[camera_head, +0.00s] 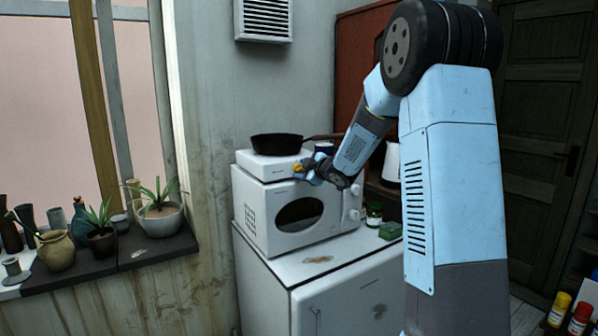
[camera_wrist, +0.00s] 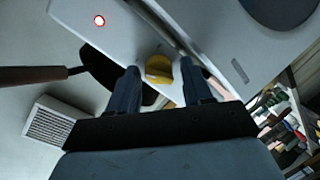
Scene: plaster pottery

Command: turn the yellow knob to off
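The yellow knob (camera_head: 297,168) is on the front of a white hot plate (camera_head: 262,164) that stands on top of the white microwave. In the wrist view the knob (camera_wrist: 158,68) shows between the ends of my two fingers, with gaps on both sides. My gripper (camera_head: 310,172) is open, in front of the hot plate and close to the knob. I cannot tell how deep the knob is between the fingers. A red light (camera_wrist: 99,20) shows on the hot plate's front. The knob's pointer marking is too small to read.
A black pan (camera_head: 277,143) sits on the hot plate, its handle (camera_wrist: 32,77) sticking out to the right in the head view. The microwave (camera_head: 287,229) stands on a white cabinet (camera_head: 351,289), with a jar (camera_head: 374,214) and a green block (camera_head: 390,231) beside it.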

